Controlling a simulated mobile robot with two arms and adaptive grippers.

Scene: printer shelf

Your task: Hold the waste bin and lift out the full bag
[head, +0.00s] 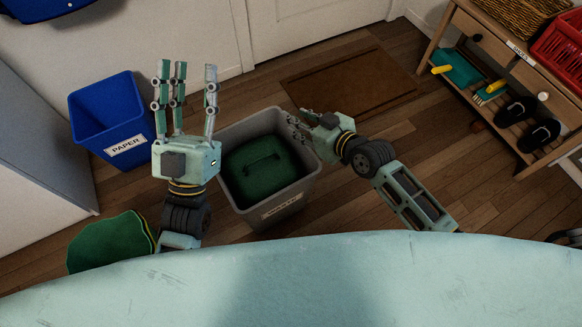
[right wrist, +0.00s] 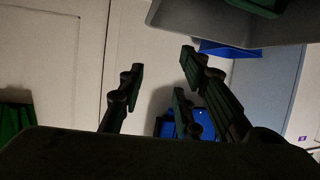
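The grey waste bin (head: 281,213) stands on the wooden floor in the middle of the head view. A dark green full bag (head: 262,168) with a handle-like loop on top sits inside it, below the rim. My left gripper (head: 186,95) is open and empty, fingers pointing up, just left of the bin. My right gripper (head: 302,122) is over or beside the bin's right rim in the head view; contact cannot be told. Its fingers (right wrist: 155,90) are spread with nothing between them in the right wrist view, where the bin (right wrist: 230,25) shows at the top.
A blue paper bin (head: 108,118) stands to the left. Green flat pieces (head: 108,242) lie on the floor at lower left. A brown mat (head: 350,85) lies before the door. A wooden shelf (head: 500,75) with shoes and baskets stands at right. My own pale body fills the front.

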